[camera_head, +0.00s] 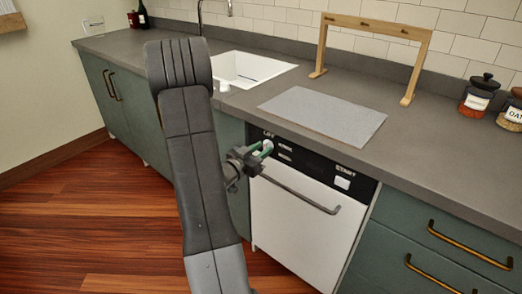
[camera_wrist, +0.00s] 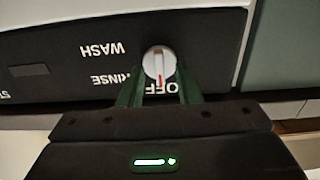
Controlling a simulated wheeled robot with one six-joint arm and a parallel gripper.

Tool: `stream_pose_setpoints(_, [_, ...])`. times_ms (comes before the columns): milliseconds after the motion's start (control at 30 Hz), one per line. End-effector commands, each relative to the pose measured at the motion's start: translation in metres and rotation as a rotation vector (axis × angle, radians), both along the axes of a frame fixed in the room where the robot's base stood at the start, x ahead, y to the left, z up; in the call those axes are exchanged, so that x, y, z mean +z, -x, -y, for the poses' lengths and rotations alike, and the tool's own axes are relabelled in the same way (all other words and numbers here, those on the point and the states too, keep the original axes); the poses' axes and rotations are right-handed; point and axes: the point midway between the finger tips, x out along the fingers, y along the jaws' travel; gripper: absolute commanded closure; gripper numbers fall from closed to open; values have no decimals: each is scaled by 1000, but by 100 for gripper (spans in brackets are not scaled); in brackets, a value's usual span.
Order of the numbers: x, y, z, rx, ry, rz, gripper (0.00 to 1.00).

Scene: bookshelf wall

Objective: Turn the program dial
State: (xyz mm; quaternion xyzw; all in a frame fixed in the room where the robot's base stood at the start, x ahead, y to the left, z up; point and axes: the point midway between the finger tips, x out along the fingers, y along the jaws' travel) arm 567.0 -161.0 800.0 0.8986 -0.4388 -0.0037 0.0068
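The program dial (camera_wrist: 157,62) is a round white knob with a red mark on the dishwasher's black control panel (camera_wrist: 90,45). In the wrist view the red mark points down at the word OFF; RINSE and WASH are printed upside down to its left. My gripper (camera_wrist: 159,84) is open, with one green finger on each side of the dial's lower part and a gap to it. I cannot tell whether the fingertips reach past the dial's face. In the head view the dial (camera_head: 267,147) shows at the fingertips, on the panel's left end.
The white dishwasher (camera_head: 298,217) has a bar handle (camera_head: 300,190) just below the panel. A START button (camera_head: 342,183) is at the panel's right. The grey counter (camera_head: 420,140) overhangs above, with a sink (camera_head: 250,68) and a wooden frame (camera_head: 375,28). The floor at left is clear.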

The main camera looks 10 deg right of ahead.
Motion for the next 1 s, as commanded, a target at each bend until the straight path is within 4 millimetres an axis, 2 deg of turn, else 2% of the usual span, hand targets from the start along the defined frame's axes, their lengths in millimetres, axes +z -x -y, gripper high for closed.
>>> stream_pose_setpoints(167, [0, 13, -18, 4, 0, 0, 69])
stream_pose_setpoints(400, [0, 45, -60, 7, 0, -2, 69])
stream_pose_setpoints(600, [0, 68, -89, 5, 1, -1, 69])
stream_pose_setpoints(800, [0, 80, -104, 3, 1, -1, 69])
stream_pose_setpoints(1000, [0, 84, -108, 0, 1, -1, 69])
